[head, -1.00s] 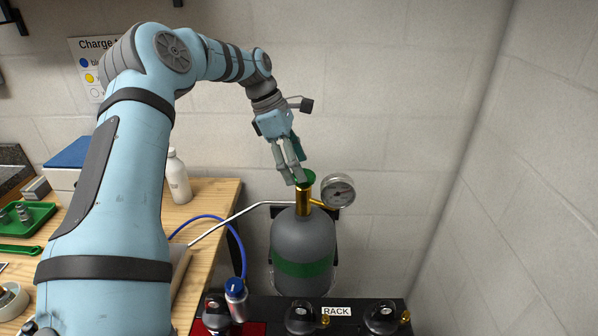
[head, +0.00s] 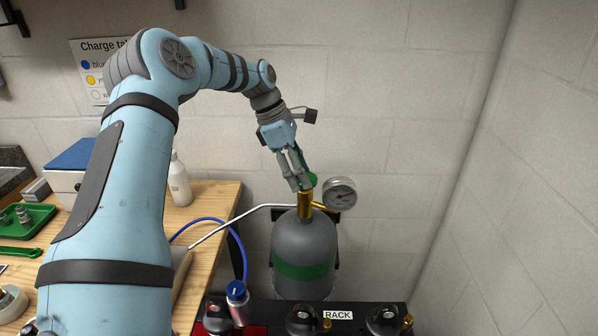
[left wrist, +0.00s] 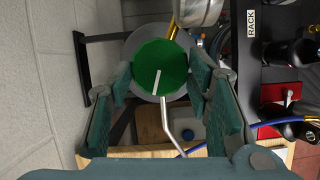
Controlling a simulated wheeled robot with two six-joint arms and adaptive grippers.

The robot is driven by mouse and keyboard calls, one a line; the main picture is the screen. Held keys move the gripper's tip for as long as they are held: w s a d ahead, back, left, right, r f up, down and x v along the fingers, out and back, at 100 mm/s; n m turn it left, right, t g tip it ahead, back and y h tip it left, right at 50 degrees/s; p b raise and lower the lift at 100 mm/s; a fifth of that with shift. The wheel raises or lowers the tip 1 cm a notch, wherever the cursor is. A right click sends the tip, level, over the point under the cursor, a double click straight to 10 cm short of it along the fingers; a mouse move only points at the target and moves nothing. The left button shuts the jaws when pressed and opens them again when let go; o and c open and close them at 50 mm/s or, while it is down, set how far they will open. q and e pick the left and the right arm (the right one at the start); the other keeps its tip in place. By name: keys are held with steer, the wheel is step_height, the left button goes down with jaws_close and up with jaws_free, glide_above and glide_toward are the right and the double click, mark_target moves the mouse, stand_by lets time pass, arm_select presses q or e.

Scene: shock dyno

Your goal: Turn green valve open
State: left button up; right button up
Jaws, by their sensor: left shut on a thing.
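The green valve (head: 312,180) is a round knob on top of the brass neck (head: 304,204) of a grey gas cylinder (head: 303,242) with a green band. My left gripper (head: 300,184) reaches down onto it from above and hides part of it. In the left wrist view the green valve (left wrist: 160,67) sits between the two fingers, with a pale line on its face. My left gripper is shut on it. My right gripper is not in view.
A round gauge (head: 340,194) sticks out close to the right of the neck. A metal tube and blue hose run left to the wooden bench (head: 215,200). A black rack (head: 352,324) stands in front. A white bottle (head: 180,182) stands on the bench.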

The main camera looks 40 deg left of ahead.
arm_select(q)
steer(key=shift+s+d+f+n+t+y+b, duration=0.15)
steer(key=shift+n+t+y+b, duration=0.2)
steer(key=shift+n+b, duration=0.65)
steer(key=shift+s+d+n+t+y+b, duration=0.1)
steer(key=shift+n+t+y+b, duration=0.35)
steer(key=shift+n+b, duration=1.05)
steer(key=shift+c, duration=0.2)
steer(key=shift+n+p, duration=0.3)
steer(key=shift+n, duration=0.1)
steer(key=o, duration=1.2)
steer(key=shift+c, duration=0.2)
